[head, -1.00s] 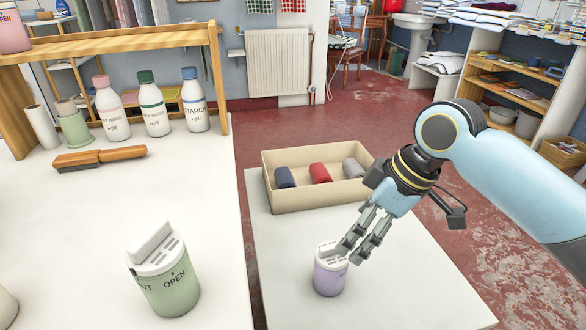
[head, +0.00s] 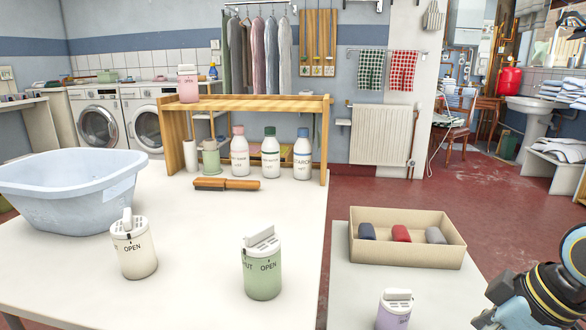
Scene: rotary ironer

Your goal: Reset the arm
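My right arm comes in at the lower right corner. The visible part of my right gripper (head: 502,310) is right of the lilac canister (head: 393,311) and apart from it. Its fingertips are cut off by the lower edge, so its opening does not show. The lilac canister stands upright on the right-hand white table (head: 347,290), its bottom cut off by the frame. My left gripper is out of view.
A cardboard box (head: 407,254) with dark blue, red and grey rolls stands behind the lilac canister. A blue tub (head: 70,190), a brush (head: 227,184) and three bottles (head: 270,155) by a wooden shelf (head: 250,102) occupy the larger table. A gap separates the tables.

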